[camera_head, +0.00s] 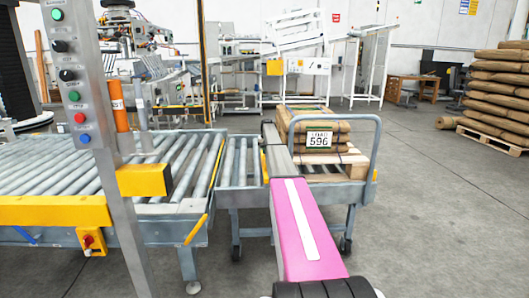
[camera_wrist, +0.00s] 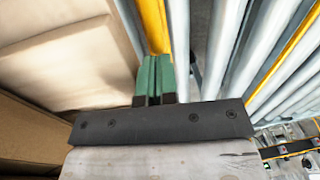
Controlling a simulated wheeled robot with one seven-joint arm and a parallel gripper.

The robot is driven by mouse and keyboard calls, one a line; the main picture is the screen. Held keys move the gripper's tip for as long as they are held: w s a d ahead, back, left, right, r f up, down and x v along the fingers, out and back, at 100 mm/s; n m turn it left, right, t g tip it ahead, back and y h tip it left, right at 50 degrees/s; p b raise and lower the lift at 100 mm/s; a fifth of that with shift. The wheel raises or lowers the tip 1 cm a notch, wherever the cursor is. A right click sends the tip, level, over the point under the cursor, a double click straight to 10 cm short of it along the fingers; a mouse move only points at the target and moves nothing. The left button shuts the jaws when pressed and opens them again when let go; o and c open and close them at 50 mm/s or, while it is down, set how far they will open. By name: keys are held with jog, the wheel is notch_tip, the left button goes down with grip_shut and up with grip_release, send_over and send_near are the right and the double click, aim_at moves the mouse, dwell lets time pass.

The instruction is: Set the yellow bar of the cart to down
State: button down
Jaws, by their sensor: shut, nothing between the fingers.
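The cart (camera_head: 350,190) is a grey wheeled frame with rollers and a tall handle, standing at the end of the conveyor. A short piece of its yellow bar (camera_head: 264,166) shows just left of my arm in the head view. In the wrist view, a yellow bar (camera_wrist: 153,22) runs from the top edge down to my fingertips. My gripper (camera_wrist: 154,62) has green fingers closed together at that bar, with nothing held between them. I cannot tell whether they touch it. My arm hides much of the bar, so its position is unclear. My fingers are hidden in the head view.
Brown sacks (camera_head: 320,132) labelled 596 lie on a wooden pallet (camera_head: 342,165) on the cart. The roller conveyor (camera_head: 180,170) with yellow parts is on the left, behind a grey control post (camera_head: 105,150). Stacked sacks (camera_head: 498,90) stand far right. The floor at right is clear.

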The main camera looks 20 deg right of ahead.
jog(key=r, duration=0.2)
jog(key=d+r, duration=0.1)
jog(key=shift+w+r, duration=0.25)
jog(key=shift+w, duration=0.15)
jog(key=w+d+r, duration=0.3)
jog(key=w+r, duration=0.2)
jog(key=r, duration=0.4)
jog(key=s+a+f+n, duration=0.1)
jog(key=s+a+f, duration=0.65)
jog(key=s, duration=0.35)
jog(key=s+a+f, duration=0.6)
jog(key=s+a, duration=0.2)
jog(key=s, duration=0.4)
jog(key=s+a+f+n, duration=0.1)
jog(key=s+a+f, duration=0.65)
jog(key=s, duration=0.35)
jog(key=s+a+f, duration=0.2)
jog(key=s+a, duration=0.2)
jog(key=s, duration=0.7)
jog(key=s+a+f, duration=0.2)
jog(key=s+a, duration=0.2)
jog(key=s, duration=0.7)
jog(key=s+a+f+n+h, duration=0.1)
jog(key=s+a, duration=0.3)
jog(key=s, duration=0.8)
jog(key=shift+a+f+g, duration=0.15)
jog(key=shift+f+g, duration=0.25)
jog(key=shift+f, duration=0.1)
